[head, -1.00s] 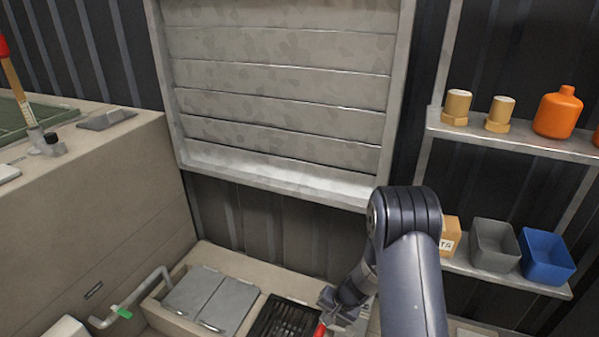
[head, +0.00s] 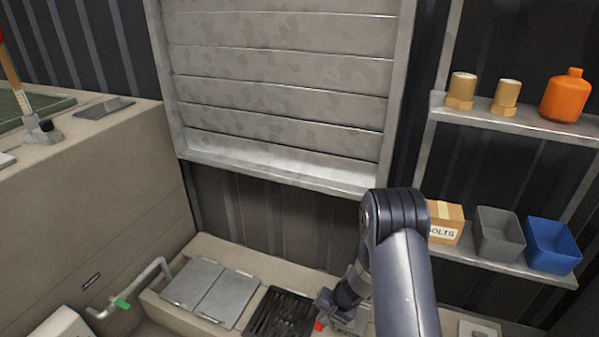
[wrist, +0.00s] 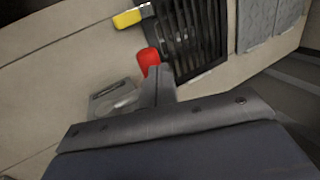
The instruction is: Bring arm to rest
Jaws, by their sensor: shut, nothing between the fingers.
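My arm rises at the lower right of the head view, bends at the elbow and reaches down behind it. My gripper (head: 324,302) hangs low over the beige ledge, by the right side of the black grate (head: 279,315). In the wrist view my gripper (wrist: 156,72) is shut and empty. A red part (wrist: 148,60) shows just beside its fingertips; whether they touch it I cannot tell. The red part also shows low in the head view (head: 319,326).
A yellow part (wrist: 130,18) lies at the grate's edge. Grey lids (head: 210,290) cover the ledge's left side. At right, shelves hold brass fittings (head: 461,91), an orange bottle (head: 566,96), a bolts box (head: 446,222), a grey bin (head: 499,235) and a blue bin (head: 552,247). A louvred shutter (head: 280,90) stands behind.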

